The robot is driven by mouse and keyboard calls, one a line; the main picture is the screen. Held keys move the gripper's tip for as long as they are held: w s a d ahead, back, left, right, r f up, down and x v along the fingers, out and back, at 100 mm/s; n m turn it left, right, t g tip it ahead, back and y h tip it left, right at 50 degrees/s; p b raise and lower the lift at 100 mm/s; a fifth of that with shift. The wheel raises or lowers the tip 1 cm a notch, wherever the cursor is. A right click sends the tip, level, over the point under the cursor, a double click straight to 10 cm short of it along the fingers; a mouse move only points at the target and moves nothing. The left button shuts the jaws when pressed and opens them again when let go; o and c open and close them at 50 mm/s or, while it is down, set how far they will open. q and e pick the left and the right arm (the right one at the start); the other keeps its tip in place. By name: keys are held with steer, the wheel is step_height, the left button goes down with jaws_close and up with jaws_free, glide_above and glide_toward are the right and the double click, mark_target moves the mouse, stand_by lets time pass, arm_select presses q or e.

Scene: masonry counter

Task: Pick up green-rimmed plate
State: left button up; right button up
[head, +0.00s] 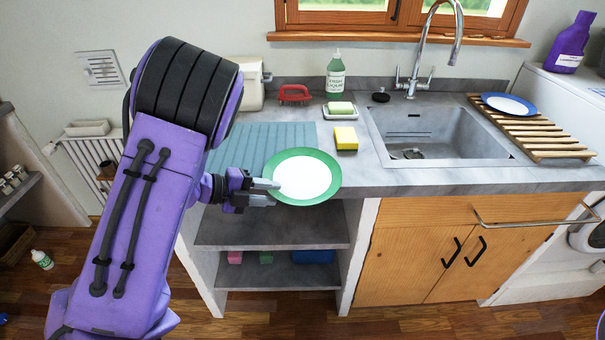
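The green-rimmed plate (328,184), with a white centre, is at the front edge of the counter in the head view, its near rim reaching over the edge. My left gripper (276,192) is at the plate's left rim. Its two fingers are apart, one above the other in the picture, with the upper fingertip overlapping the rim. I cannot tell whether the fingers touch the plate. My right gripper is not in view.
A ribbed blue-green mat (245,143) lies behind the plate. A yellow sponge (346,138), a soap dish (341,112) and a green bottle (335,76) stand near the sink (432,130). A blue-rimmed plate (508,104) lies on a wooden rack (545,131). Open shelves (270,233) are below.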

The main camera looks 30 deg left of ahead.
arm_select(q)
steer(key=shift+w+d+f, duration=0.1)
steer(key=shift+w, duration=0.05)
jaws_close()
